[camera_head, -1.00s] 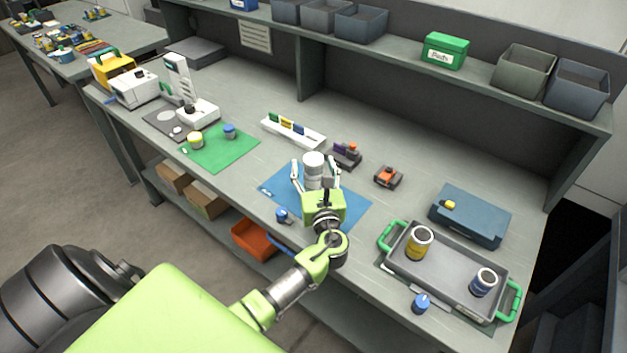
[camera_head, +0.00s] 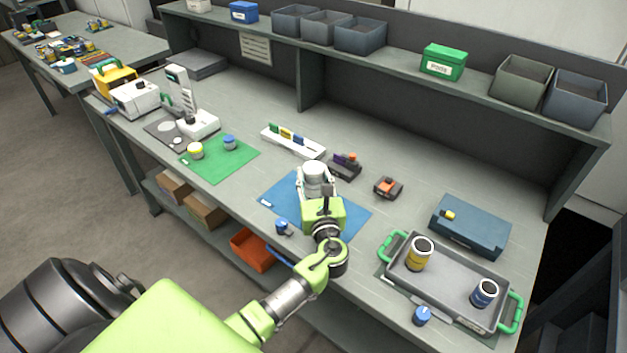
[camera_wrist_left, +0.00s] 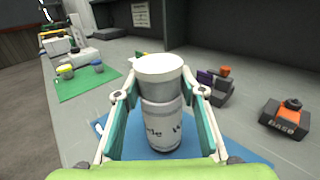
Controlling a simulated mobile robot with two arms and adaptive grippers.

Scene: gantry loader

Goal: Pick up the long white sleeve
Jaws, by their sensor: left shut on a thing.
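The long white sleeve (camera_head: 314,178) stands upright on the blue mat (camera_head: 350,207). In the left wrist view the sleeve (camera_wrist_left: 160,105) is a white cylinder with a wider top rim and dark lettering on its lower part. My left gripper (camera_head: 315,184) is shut on it, with one finger against each side. In the left wrist view the fingers of my left gripper (camera_wrist_left: 160,112) flank the sleeve's middle. The sleeve's base is partly hidden by the gripper in the head view. My right gripper is not in view.
A grey tray (camera_head: 445,268) with green handles holds a yellow and a blue cylinder at the right. A green mat (camera_head: 222,166), a white rack (camera_head: 293,141) and an orange-topped block (camera_head: 388,187) lie nearby. A shelf with bins (camera_head: 360,35) runs along the back.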

